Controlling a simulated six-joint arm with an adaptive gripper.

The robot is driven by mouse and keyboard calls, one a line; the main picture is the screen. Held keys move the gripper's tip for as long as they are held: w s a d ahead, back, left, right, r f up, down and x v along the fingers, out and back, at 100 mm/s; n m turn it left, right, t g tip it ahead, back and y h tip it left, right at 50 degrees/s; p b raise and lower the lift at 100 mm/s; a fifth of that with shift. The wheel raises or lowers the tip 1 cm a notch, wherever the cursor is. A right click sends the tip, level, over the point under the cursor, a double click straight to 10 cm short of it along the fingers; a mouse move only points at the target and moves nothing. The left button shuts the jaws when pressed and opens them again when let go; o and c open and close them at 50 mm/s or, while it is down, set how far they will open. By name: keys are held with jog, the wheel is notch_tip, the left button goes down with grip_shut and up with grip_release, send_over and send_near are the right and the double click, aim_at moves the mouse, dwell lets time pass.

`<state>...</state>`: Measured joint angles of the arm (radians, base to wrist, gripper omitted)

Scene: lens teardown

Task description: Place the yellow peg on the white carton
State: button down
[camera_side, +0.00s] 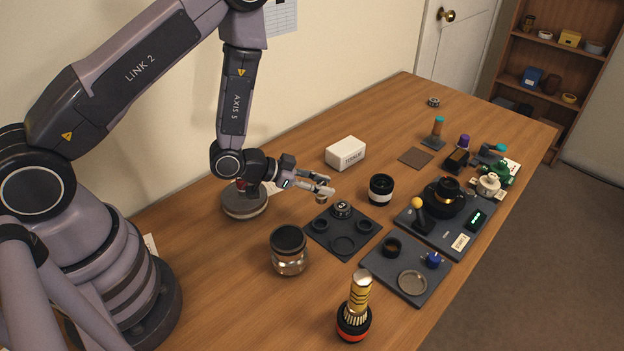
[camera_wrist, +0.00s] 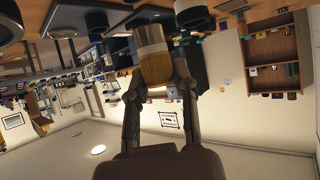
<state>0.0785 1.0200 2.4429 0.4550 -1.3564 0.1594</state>
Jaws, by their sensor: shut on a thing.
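The dark parts tray (camera_side: 343,252) has round recesses and a small lens part. A black lens barrel (camera_side: 381,190) stands beside it. A glass jar (camera_side: 289,252) and a striped yellow-black tool (camera_side: 357,300) stand nearer. A flat brown pad (camera_side: 415,158) lies right of the carton.

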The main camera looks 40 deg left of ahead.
jog(key=w+a+r+n+t+y, duration=0.2)
jog(key=w+a+r+n+y, duration=0.2)
jog(key=w+a+r, duration=0.7)
send_over(346, 146)
jog(key=shift+n, duration=0.3)
jog(key=f, duration=1)
jog(key=shift+s+f, duration=0.3)
jog(key=shift+s, duration=0.05)
jog(key=shift+w+f, duration=0.35)
jog(key=shift+f, duration=1.6)
jog(key=shift+f, duration=0.15)
jog(key=c, duration=0.9)
grip_release()
